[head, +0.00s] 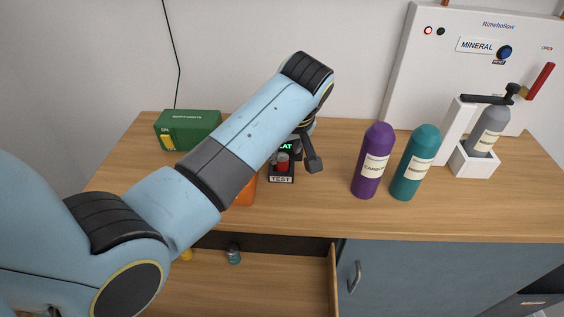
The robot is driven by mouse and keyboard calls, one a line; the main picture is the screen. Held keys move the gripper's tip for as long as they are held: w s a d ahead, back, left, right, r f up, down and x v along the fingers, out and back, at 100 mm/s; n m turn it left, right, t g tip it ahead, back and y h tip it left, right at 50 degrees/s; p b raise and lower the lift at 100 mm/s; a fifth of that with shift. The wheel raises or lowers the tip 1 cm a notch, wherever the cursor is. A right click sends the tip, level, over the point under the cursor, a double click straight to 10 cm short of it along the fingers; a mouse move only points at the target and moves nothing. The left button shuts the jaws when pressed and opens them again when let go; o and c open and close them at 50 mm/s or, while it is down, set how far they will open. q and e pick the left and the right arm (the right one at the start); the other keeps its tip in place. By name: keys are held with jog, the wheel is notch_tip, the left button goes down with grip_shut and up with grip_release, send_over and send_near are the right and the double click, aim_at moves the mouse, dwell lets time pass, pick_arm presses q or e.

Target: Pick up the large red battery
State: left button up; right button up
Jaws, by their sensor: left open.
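A small red cylinder (282,160), which looks like the red battery, stands upright in a small black tester (281,179) marked TEST, in the middle of the counter. A green-lit display behind it is partly covered, and only "LAT" can be read. My left gripper (308,158) is open just right of and above the red cylinder. One dark finger shows clearly; my wrist hides much of the rest. I cannot tell whether the gripper touches the cylinder. My right gripper is not in view.
A green box (188,127) stands at the back left. An orange thing (246,190) is mostly behind my arm. Purple (372,165) and teal (414,165) bottles stand right of the tester. The open drawer (285,285) holds a small teal thing (233,255). A white machine (455,70) stands back right.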

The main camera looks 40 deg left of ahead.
aim_at(282, 156)
pick_arm(q)
jog(key=x, duration=0.3)
jog(key=shift+a+f, duration=0.1)
jog(key=shift+f, duration=0.3)
jog(key=shift+s, duration=0.15)
grip_shut()
jog(key=shift+r, duration=0.1)
